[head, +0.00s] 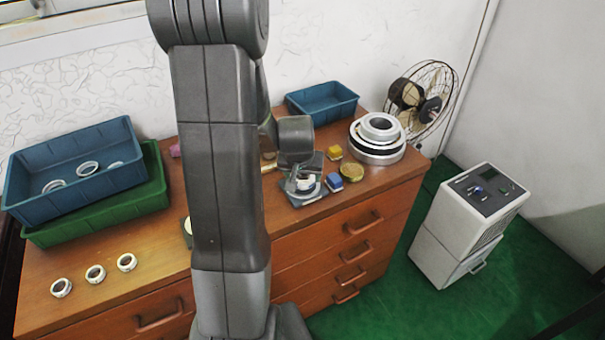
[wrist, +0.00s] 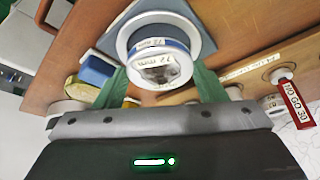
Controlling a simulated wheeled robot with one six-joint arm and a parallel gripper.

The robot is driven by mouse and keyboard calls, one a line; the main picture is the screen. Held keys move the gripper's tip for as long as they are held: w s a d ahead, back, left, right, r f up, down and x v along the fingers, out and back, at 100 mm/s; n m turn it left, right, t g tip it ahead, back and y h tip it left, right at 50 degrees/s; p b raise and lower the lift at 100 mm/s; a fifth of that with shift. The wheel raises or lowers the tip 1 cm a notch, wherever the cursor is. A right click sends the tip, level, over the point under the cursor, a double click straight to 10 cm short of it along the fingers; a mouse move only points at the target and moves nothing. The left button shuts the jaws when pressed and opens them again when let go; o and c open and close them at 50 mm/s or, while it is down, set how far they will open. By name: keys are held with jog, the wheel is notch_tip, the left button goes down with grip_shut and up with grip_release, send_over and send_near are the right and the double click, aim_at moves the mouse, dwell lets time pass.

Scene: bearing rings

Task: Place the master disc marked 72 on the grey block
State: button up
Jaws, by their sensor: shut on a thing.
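The master disc (wrist: 155,66), pale with a blue band and "72 mm" labels, is between the green fingers of my gripper (wrist: 162,76) in the wrist view. My gripper is shut on it. A larger white round rim shows around its far side. The blue-grey block (wrist: 198,32) lies directly behind the disc in that view. In the head view my gripper (head: 304,178) is low over the grey block (head: 310,199), with the disc (head: 306,185) partly hidden by the fingers. I cannot tell whether the disc touches the block.
A blue block (head: 335,182), a brass disc (head: 352,172) and a yellow block (head: 334,153) stand close right. Stacked rings (head: 378,153) are farther right. Blue (head: 85,180) and green (head: 110,215) trays lie left, with three loose rings in front. A red "NO GO 30" tag (wrist: 293,102) shows.

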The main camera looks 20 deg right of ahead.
jog(key=shift+f, duration=0.15)
jog(key=shift+f+b, duration=0.85)
jog(key=shift+b, duration=0.1)
jog(key=o, duration=1.4)
jog(key=shift+r, duration=0.1)
jog(key=shift+r, duration=0.1)
jog(key=p+v, duration=0.1)
jog(key=v, duration=1.2)
jog(key=shift+a+r, duration=0.1)
jog(key=shift+r, duration=0.25)
